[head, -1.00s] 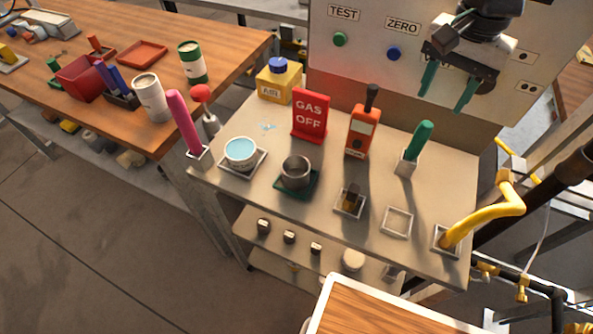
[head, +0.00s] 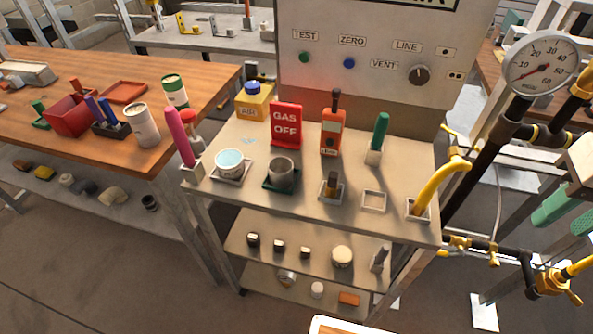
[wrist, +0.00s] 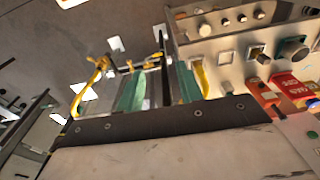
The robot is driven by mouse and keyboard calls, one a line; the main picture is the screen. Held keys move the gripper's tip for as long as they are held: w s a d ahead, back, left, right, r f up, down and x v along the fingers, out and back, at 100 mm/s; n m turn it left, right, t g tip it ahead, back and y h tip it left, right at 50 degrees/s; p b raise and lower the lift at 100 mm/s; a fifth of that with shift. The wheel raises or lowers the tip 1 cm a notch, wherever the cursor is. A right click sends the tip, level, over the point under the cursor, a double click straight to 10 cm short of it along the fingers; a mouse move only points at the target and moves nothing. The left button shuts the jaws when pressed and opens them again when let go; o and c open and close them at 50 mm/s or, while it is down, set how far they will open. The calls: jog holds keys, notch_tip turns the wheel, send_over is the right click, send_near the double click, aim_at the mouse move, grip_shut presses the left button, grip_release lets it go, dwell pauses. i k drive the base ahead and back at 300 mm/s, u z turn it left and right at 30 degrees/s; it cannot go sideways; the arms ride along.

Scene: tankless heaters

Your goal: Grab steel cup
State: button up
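The steel cup (head: 281,173) is a small grey open-topped cup. It stands upright on a dark green square coaster (head: 268,186) near the middle of the steel table's front edge. In the wrist view the scene is upside down, and a dark round shape that looks like the cup (wrist: 293,48) is at the right. My gripper (head: 565,214) shows partly at the right edge of the head view, well to the right of the cup. In the wrist view its two green fingers (wrist: 161,85) are apart with nothing between them.
A bowl of blue liquid (head: 230,162) stands left of the cup. A holder with a dark block (head: 331,188) is at its right. The red GAS OFF sign (head: 286,125) and orange meter (head: 332,128) stand behind. A yellow pipe (head: 437,186) rises at the table's right end.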

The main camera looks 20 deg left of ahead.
aim_at(280, 169)
jog(key=z, duration=1.15)
jog(key=k, duration=1.15)
jog(key=u, duration=0.7)
jog(key=i, duration=0.5)
